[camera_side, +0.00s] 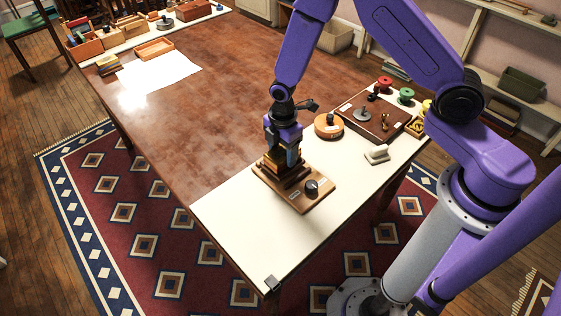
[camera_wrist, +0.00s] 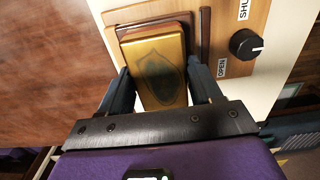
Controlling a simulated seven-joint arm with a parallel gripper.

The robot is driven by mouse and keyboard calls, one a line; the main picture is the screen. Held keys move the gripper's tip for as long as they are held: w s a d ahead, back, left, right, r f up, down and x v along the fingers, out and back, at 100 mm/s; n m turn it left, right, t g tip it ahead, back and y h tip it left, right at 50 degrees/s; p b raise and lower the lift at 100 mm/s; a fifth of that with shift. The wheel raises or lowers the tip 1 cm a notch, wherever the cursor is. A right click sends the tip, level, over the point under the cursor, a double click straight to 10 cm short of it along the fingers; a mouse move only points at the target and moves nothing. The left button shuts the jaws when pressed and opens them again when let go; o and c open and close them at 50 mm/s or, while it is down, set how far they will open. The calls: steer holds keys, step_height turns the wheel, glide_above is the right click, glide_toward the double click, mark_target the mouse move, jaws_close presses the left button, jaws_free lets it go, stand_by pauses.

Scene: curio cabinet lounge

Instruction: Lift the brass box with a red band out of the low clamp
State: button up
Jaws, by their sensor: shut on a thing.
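The brass box (camera_wrist: 158,66) shows in the wrist view as a gold block with a dark shield-shaped patch on top; in the side view its brass side (camera_side: 271,162) shows below my fingers. The red band shows as a reddish-brown edge beyond the box at most; I cannot tell it clearly. My gripper (camera_wrist: 160,92) is shut on the box, one finger on each side. The low clamp (camera_side: 297,193) is a wooden base with a black knob (camera_wrist: 246,44) and labels "OPEN" and "SHUT". The box is at the clamp; whether its jaws touch it is hidden.
The clamp stands on the white part of the table (camera_side: 240,225). To its right are a round wooden piece (camera_side: 328,126), a white block (camera_side: 376,154) and a brown board (camera_side: 372,115) with knobs. The brown tabletop (camera_side: 190,130) to the left is mostly clear.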

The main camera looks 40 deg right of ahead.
mark_target(283, 151)
steer(key=shift+r, duration=0.2)
steer(key=shift+r, duration=2.15)
